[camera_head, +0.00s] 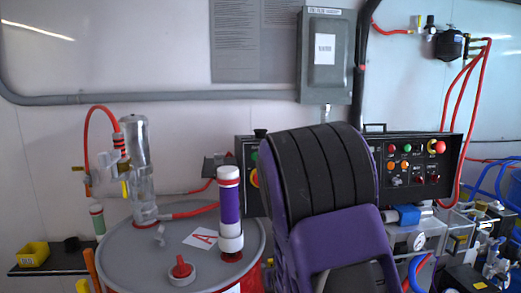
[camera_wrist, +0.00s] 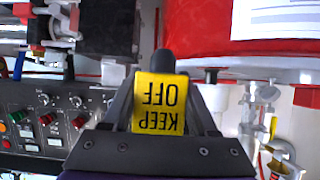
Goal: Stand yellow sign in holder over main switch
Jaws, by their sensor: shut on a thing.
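The yellow sign (camera_wrist: 160,112) reads "KEEP OFF" and appears upside down in the wrist view. My gripper (camera_wrist: 161,84) is shut on it, with a dark finger on each side. In the head view my purple and black arm hides the gripper and the sign. I cannot make out the holder; my arm covers the middle of the panel.
A grey drum (camera_head: 130,255) with a purple-banded cylinder (camera_head: 230,205) stands left of my arm. A glass and metal unit (camera_head: 138,165) with a red hose stands on it. The panel's right part (camera_head: 415,160) carries several buttons. A grey switch box (camera_head: 326,58) hangs above.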

